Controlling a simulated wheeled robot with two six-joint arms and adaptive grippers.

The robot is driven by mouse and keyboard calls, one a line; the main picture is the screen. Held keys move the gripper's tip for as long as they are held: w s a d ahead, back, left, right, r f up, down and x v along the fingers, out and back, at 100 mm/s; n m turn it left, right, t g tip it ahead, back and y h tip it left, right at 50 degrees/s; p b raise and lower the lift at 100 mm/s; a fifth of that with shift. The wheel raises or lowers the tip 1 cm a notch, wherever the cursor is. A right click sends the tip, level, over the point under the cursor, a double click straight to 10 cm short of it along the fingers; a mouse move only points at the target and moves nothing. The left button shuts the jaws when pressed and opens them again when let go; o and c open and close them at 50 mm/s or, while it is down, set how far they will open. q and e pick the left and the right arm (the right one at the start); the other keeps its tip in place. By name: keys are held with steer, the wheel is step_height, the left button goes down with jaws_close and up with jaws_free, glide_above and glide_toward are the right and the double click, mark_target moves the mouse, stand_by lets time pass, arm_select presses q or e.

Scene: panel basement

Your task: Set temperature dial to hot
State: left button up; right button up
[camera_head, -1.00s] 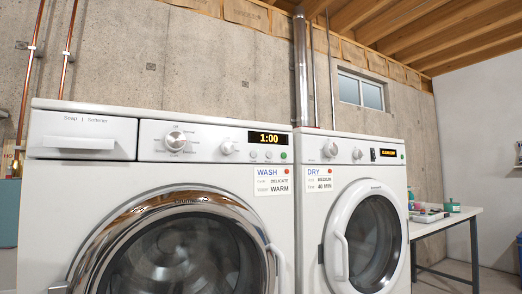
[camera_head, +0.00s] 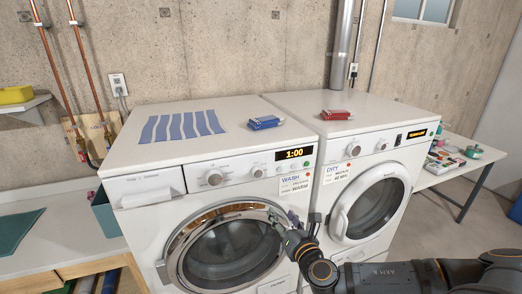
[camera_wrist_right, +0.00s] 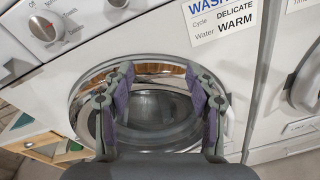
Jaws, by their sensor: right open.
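The white washer (camera_head: 150,190) stands left of the dryer. Its panel has a larger round dial (camera_head: 214,178) and a smaller dial (camera_head: 256,171) left of a display (camera_head: 294,153) reading 1:00. I cannot read which dial is temperature. In the right wrist view the larger dial (camera_wrist_right: 46,28) is at upper left and the smaller (camera_wrist_right: 118,2) is cut by the top edge. The WASH label (camera_wrist_right: 223,20) reads Cycle DELICATE, Water WARM. My right gripper (camera_head: 287,222) is open and empty before the washer door (camera_head: 178,255), below the dials and apart from them. My left gripper is out of view.
The dryer (camera_head: 350,215) stands at right with its own dials. Tables flank the machines.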

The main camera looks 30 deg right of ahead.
mark_target(258, 174)
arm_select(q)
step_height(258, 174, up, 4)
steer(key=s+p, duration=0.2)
arm_select(e)
step_height(258, 174, up, 7)
steer(key=w+a+n+t+y, duration=0.1)
steer(key=a+n, duration=0.1)
steer(key=n, duration=0.1)
steer(key=w+b, duration=0.2)
steer(key=b, duration=0.2)
steer(key=w+d+b, duration=0.1)
steer(key=w+b, duration=0.5)
steer(key=b, duration=0.1)
steer(key=shift+d+f+b, duration=0.1)
steer(key=shift+d+b, duration=0.2)
steer(key=shift+w+d+r+p, duration=0.15)
steer(key=shift+w+r+p, duration=0.15)
steer(key=shift+r+p, duration=0.2)
steer(key=shift+w+d, duration=0.15)
steer(key=shift+w, duration=0.4)
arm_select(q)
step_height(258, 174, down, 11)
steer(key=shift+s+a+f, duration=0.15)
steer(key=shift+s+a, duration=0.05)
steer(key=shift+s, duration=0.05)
arm_select(e)
steer(key=shift+w+f, duration=0.1)
steer(key=shift+w, duration=0.4)
steer(key=c, duration=1.1)
